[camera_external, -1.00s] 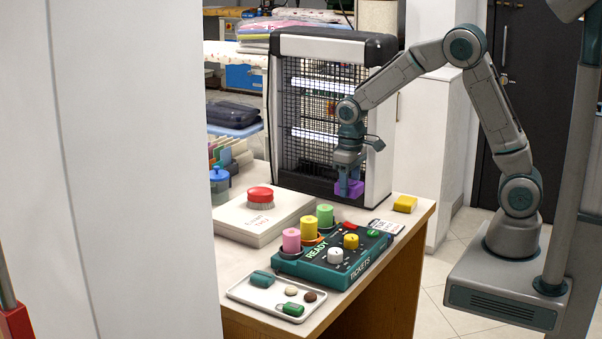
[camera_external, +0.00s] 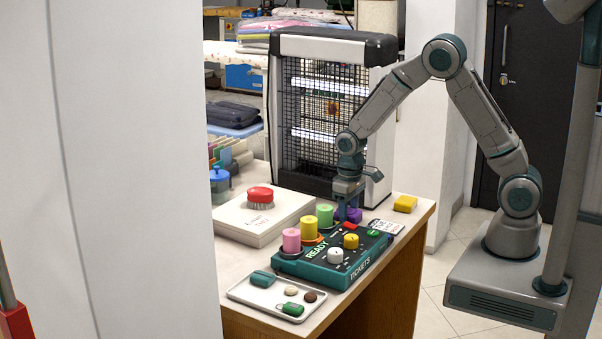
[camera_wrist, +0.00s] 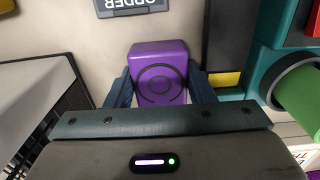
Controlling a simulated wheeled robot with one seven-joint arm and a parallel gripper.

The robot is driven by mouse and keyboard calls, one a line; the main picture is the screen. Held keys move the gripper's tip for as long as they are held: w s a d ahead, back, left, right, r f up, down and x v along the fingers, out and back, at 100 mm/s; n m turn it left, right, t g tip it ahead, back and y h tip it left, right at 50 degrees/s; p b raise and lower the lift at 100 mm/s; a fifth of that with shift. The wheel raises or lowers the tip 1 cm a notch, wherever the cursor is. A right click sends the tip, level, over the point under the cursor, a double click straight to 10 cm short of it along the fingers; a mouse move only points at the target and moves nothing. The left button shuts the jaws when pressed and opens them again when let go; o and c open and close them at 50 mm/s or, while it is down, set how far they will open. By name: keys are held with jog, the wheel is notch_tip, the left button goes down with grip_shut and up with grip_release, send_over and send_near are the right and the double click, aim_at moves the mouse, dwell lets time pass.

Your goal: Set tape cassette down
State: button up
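The tape cassette, a purple block with a dark ring on its face, is between the two fingers of my gripper (camera_wrist: 160,88) in the wrist view; the cassette (camera_wrist: 174,56) has a finger against each side. In the external view, my gripper (camera_external: 347,207) points down behind the green ticket device. The purple cassette (camera_external: 354,214) shows low between the fingers there, close to the counter top (camera_external: 412,215). Its underside is hidden, so I cannot tell whether it touches the counter.
The green ticket device (camera_external: 335,262) with pink, yellow and green cylinders stands just in front. A heater (camera_external: 318,115) stands behind. A yellow block (camera_external: 405,204) and a card (camera_external: 386,226) lie to the right. A box with a red button (camera_external: 262,208) is to the left.

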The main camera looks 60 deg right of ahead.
aim_at(350, 211)
jog(key=shift+o, duration=0.8)
jog(key=shift+r+p, duration=0.3)
notch_tip(350, 211, up, 12)
jog(key=s+d+r+t, duration=0.1)
jog(key=s+d+r, duration=0.1)
jog(key=s+r, duration=0.4)
jog(key=s, duration=0.4)
jog(key=shift+s+d, duration=0.15)
jog(key=shift+d, duration=0.15)
jog(key=shift+o, duration=0.2)
jog(key=s+d+t, duration=0.1)
jog(key=s, duration=1.1)
jog(key=shift+s+d+r+t, duration=0.15)
jog(key=shift+d+r+t, duration=0.25)
jog(key=shift+r, duration=0.05)
